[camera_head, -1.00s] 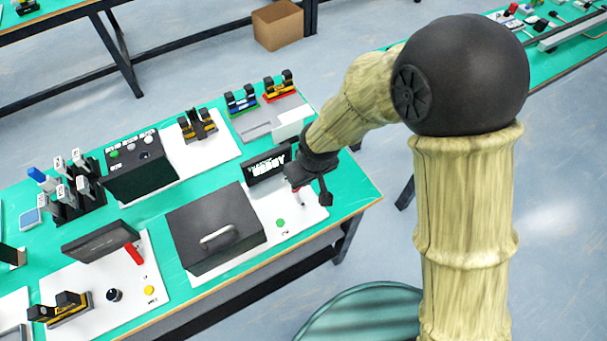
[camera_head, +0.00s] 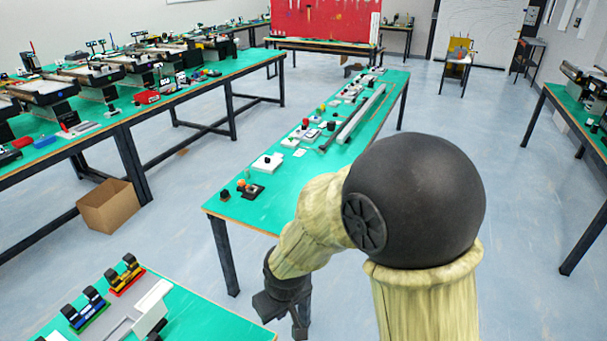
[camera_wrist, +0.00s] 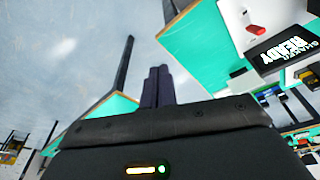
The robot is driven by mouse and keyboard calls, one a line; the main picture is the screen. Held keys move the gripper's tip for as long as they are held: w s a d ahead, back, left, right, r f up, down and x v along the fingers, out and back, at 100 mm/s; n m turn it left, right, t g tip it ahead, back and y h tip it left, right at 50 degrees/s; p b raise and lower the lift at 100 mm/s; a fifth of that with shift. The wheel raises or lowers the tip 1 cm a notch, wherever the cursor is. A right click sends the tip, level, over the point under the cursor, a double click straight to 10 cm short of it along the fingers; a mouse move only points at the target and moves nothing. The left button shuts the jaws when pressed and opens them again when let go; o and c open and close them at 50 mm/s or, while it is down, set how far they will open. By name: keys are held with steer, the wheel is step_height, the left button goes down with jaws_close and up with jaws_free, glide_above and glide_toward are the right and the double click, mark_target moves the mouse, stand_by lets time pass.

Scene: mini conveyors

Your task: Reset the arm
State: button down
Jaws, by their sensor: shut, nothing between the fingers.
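My gripper (camera_head: 300,326) hangs at the end of my arm at the bottom of the head view, partly cut off, to the right of the near green bench (camera_head: 205,318). In the wrist view its two dark fingers (camera_wrist: 158,88) lie side by side, closed, with nothing between them. They point past the corner of a green bench (camera_wrist: 200,40) toward the blue-grey floor. A black box with white "READY" lettering (camera_wrist: 290,48) shows on a white plate at the upper right of the wrist view.
A green table (camera_head: 265,205) with small parts and rails stands ahead. A bench (camera_head: 180,98) of mini conveyors runs along the left, with a cardboard box (camera_head: 108,205) on the floor by it. Another table (camera_head: 570,105) is at the right. Open floor (camera_head: 470,110) lies between them.

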steer(key=s+d+r+m, duration=0.1)
steer(key=d+m, duration=0.1)
steer(key=d, duration=0.4)
steer(key=s+d+r+m, duration=0.1)
steer(key=d+r+m, duration=0.1)
steer(key=d, duration=0.5)
steer(key=s+d+r+m+h, duration=0.1)
steer(key=s+d+m, duration=0.1)
steer(key=d, duration=0.5)
steer(key=shift+d+r+m, duration=0.2)
steer(key=shift+r+m, duration=0.1)
steer(key=shift+m, duration=0.3)
steer(key=shift+d, duration=0.1)
